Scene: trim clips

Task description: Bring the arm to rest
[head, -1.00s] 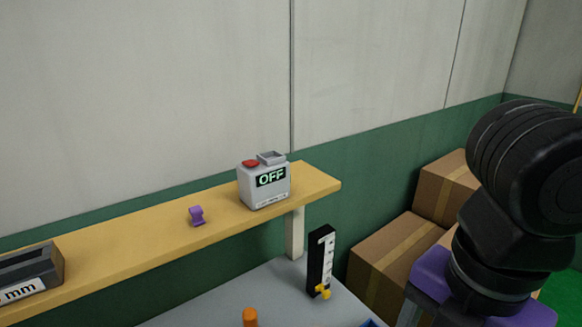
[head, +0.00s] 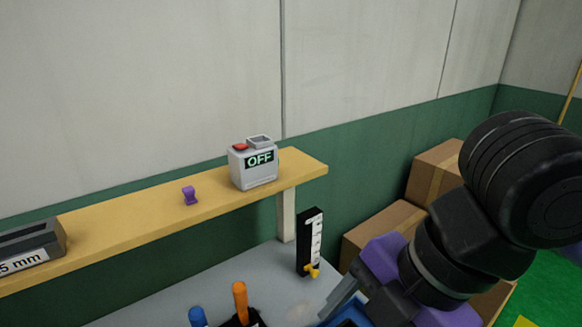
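My arm (head: 455,215) comes in at the right in the head view, dark grey and black with purple parts near its lower end. My gripper (head: 348,294) is at the lower middle right, low over the grey table. One grey finger-like part shows there; the rest is hidden or cut off by the frame's lower edge, so I cannot tell whether it is open or holds anything.
A yellow shelf (head: 130,217) holds a grey box reading OFF (head: 253,165), a purple clip (head: 189,195) and a dark block marked mm (head: 28,248). A black upright gauge (head: 309,241) stands on the grey table (head: 215,280). Orange (head: 240,300) and blue handles (head: 198,317) rise in front. Cardboard boxes (head: 385,225) stand behind.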

